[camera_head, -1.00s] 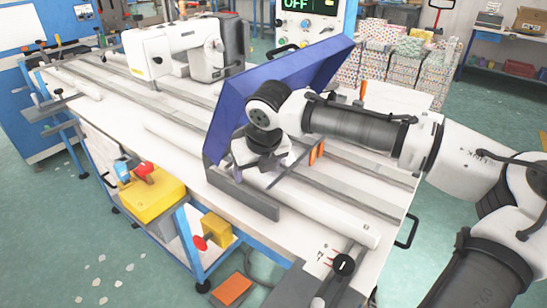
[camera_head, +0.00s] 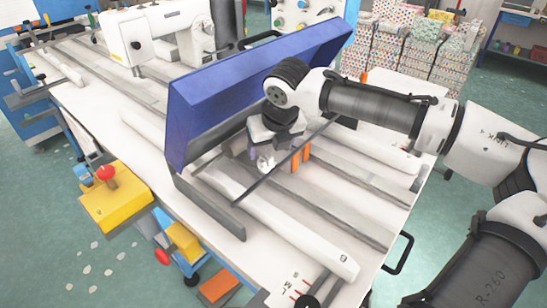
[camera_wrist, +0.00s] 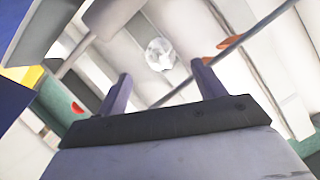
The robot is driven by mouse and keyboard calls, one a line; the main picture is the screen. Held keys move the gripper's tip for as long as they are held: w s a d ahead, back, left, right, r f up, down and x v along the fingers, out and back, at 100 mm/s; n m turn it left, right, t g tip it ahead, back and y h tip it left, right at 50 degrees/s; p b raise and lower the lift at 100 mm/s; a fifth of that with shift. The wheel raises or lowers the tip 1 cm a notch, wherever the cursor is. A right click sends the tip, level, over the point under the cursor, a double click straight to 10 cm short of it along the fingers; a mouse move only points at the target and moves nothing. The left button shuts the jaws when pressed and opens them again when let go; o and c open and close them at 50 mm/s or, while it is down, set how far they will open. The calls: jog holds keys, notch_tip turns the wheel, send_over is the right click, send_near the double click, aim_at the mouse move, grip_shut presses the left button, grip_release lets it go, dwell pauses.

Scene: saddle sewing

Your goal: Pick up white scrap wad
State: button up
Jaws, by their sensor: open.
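A small crumpled white scrap wad (camera_head: 265,163) shows just under my gripper (camera_head: 266,153) in the head view, on the white work table (camera_head: 345,207). In the wrist view the wad (camera_wrist: 160,55) lies beyond and roughly between the two purple-grey fingers of my gripper (camera_wrist: 162,72). The fingers are spread apart with nothing held between them. I cannot tell the exact height of the fingertips above the wad.
A blue angled panel (camera_head: 240,95) stands close to the left of my gripper. Orange upright pieces (camera_head: 301,158) stand close on its right. A thin dark rod (camera_head: 285,163) crosses near the wad. A white sewing machine (camera_head: 160,35) stands at the back left.

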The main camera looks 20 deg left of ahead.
aim_at(268, 159)
jog(key=shift+x, duration=1.2)
jog(key=shift+p+x, duration=0.3)
jog(key=shift+x, duration=1.95)
jog(key=shift+c, duration=0.4)
jog(key=c, duration=1)
